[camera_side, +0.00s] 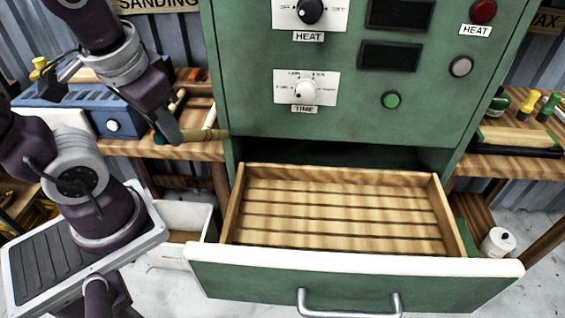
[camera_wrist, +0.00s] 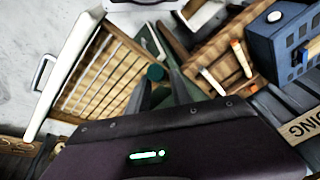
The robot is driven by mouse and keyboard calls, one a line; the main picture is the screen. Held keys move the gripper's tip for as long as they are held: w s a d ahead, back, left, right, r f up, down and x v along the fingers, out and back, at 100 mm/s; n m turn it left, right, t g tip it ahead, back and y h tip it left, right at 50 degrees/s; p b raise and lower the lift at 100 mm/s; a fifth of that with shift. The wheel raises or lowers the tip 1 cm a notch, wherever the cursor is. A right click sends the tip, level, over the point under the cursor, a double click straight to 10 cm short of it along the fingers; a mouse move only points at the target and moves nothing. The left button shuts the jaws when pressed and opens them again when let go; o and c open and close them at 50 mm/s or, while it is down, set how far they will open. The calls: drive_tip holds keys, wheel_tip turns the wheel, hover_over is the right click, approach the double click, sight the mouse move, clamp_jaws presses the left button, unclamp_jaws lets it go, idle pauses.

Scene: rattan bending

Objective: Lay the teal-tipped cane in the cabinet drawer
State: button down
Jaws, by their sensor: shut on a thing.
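My gripper (camera_side: 172,134) is left of the cabinet, above the wooden bench, its fingers pointing down. It is shut on a cane; the tan shaft (camera_side: 205,135) reaches right toward the cabinet's edge. In the wrist view the round teal tip (camera_wrist: 154,73) shows by my gripper's fingers (camera_wrist: 160,82), almost end-on; most of the shaft is hidden there. The green cabinet's drawer (camera_side: 345,262) is pulled open and empty, with a slatted wooden floor. It also shows at left in the wrist view (camera_wrist: 62,75). My gripper is left of the drawer and higher than it.
A blue box (camera_side: 70,110) stands on the left bench, with a slatted rack (camera_wrist: 205,60) holding other canes beside it. A white open bin (camera_side: 185,225) stands on the floor left of the drawer. The cabinet front (camera_side: 240,60) rises behind the drawer; the space above the drawer is clear.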

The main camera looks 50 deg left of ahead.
drive_tip(key=d+r+m+t+h, duration=0.2)
drive_tip(key=d+r+t, duration=0.1)
drive_tip(key=d+r, duration=0.15)
drive_tip(key=w+d+f+m+g, duration=0.2)
drive_tip(key=w+d+f+m, duration=0.1)
drive_tip(key=w+d+f, duration=0.4)
drive_tip(key=d+f, duration=0.1)
drive_tip(key=d, duration=0.3)
drive_tip(key=d+f+m+g, duration=0.1)
drive_tip(key=d+f, duration=0.1)
drive_tip(key=d, duration=0.1)
drive_tip(key=d+f+g, duration=0.1)
drive_tip(key=d+f, duration=0.1)
drive_tip(key=d, duration=0.2)
drive_tip(key=shift+w+d+f+m+h, duration=0.1)
drive_tip(key=shift+w+d+m+h, duration=0.2)
drive_tip(key=shift+d, duration=0.05)
drive_tip(key=shift+s+d+f, duration=0.15)
drive_tip(key=shift+d, duration=0.2)
